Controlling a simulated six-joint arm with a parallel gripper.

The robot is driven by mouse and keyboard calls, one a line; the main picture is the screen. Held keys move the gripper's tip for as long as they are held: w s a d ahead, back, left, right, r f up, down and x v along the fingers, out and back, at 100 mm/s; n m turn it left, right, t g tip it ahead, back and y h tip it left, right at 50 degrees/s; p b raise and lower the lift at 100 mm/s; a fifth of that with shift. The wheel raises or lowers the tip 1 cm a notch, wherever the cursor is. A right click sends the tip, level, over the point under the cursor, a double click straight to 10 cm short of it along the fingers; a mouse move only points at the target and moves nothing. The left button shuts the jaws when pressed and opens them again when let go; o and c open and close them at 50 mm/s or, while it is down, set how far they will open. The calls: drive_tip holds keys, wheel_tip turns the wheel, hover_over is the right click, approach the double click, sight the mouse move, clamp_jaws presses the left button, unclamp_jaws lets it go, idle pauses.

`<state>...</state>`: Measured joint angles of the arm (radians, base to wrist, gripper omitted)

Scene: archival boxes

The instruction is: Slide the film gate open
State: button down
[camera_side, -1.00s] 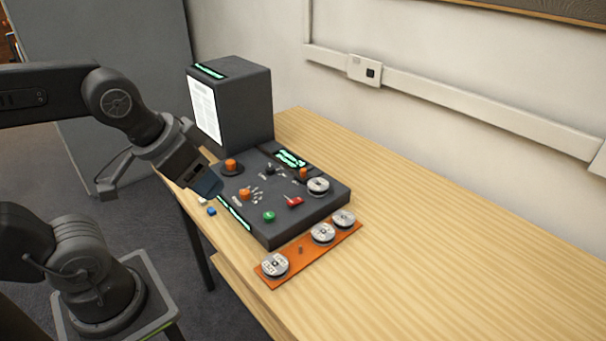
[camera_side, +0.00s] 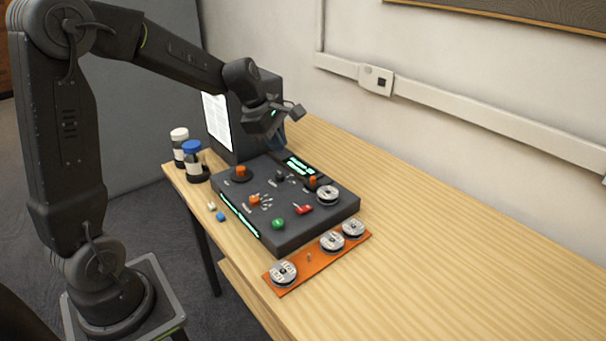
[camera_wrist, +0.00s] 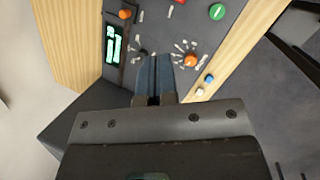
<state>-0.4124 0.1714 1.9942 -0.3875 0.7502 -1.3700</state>
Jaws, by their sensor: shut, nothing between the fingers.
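A dark grey control panel (camera_side: 285,240) lies on the table, with a dark box-shaped viewer (camera_side: 268,88) behind it. I cannot tell which part is the film gate. My gripper (camera_side: 281,139) is above the panel's back part, in front of the viewer. In the wrist view its fingers (camera_wrist: 155,62) are together and empty over the panel, left of an orange knob (camera_wrist: 191,60); they hide part of the surface.
An orange strip (camera_side: 306,266) with silver reels lies along the panel's front right side. Two capped bottles (camera_side: 193,165) stand left of the viewer. Small blue and white pieces (camera_side: 220,216) lie near the left table edge. The table's right side is clear.

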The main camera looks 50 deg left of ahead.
drive_tip(key=w+a+f+n, duration=0.3)
drive_tip(key=a+f+n, duration=0.3)
drive_tip(key=a+n, duration=0.1)
drive_tip(key=shift+w+f, duration=0.15)
drive_tip(key=shift+w, duration=0.2)
drive_tip(key=shift+f, duration=0.1)
approach(309, 184)
drive_tip(key=f, duration=0.2)
drive_tip(key=s+f, duration=0.1)
drive_tip(key=s+a+f, duration=0.1)
drive_tip(key=f, duration=0.1)
drive_tip(key=shift+f, duration=0.3)
drive_tip(key=shift+w+d+r, duration=0.1)
drive_tip(key=shift+w+d, duration=0.15)
drive_tip(key=shift+w, duration=0.35)
drive_tip(key=shift+w+d, duration=0.3)
drive_tip(key=shift+w, duration=0.25)
drive_tip(key=shift+w+d, duration=0.3)
drive_tip(key=shift+w, duration=0.35)
drive_tip(key=shift+w, duration=2.25)
